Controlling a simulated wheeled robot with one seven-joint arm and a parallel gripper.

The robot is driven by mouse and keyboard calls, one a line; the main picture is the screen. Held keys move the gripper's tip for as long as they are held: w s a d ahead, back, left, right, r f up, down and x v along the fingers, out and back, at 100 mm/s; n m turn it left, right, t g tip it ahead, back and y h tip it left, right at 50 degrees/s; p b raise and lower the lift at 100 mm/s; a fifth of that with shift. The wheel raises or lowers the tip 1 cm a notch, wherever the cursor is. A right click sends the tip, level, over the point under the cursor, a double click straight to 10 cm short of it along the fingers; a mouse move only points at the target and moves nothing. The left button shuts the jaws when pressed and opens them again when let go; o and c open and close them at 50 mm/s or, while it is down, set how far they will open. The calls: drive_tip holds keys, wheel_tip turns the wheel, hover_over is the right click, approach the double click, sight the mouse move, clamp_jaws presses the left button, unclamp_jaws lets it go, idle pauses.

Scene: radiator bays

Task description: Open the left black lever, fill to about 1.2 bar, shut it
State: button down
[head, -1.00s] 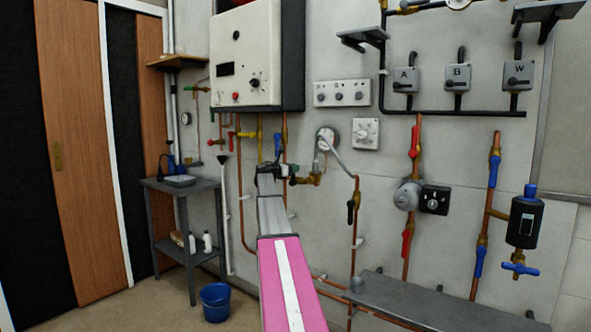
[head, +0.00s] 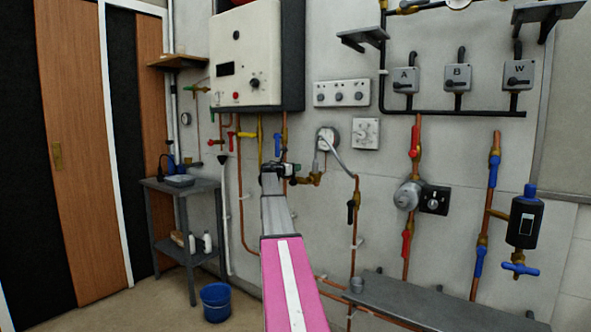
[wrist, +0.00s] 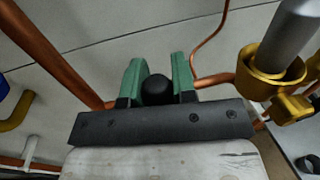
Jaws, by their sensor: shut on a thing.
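My gripper (head: 290,172) is at the pipework under the gauge. In the wrist view, its two green fingers (wrist: 157,85) are shut on a rounded black end, the left black lever (wrist: 157,91). The rest of that lever is hidden by my gripper, so its angle cannot be told. The round gauge (head: 327,139) is on the wall above and to the right; its reading is too small to make out. A grey hose (head: 343,160) curves from beside it to a copper pipe on the right. The other black lever (head: 350,212) hangs down on that pipe.
A brass fitting (wrist: 272,75) with the grey hose end is close to the right of my fingers in the wrist view. Copper pipes flank them. A grey bench (head: 430,305) runs low at right; a blue bucket (head: 215,302) stands on the floor.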

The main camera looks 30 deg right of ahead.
drive_tip(key=w+a+f+n+t+h, duration=0.1)
drive_tip(key=w+n, duration=0.4)
drive_tip(key=n, duration=0.6)
drive_tip(key=shift+w+a+f+t, duration=0.45)
drive_tip(key=shift+a+f, duration=0.3)
drive_tip(key=shift+f, duration=0.25)
drive_tip(key=c, duration=0.9)
unclamp_jaws()
drive_tip(key=v, duration=1.1)
drive_tip(key=shift+d+f, duration=0.1)
drive_tip(key=shift+f, duration=0.15)
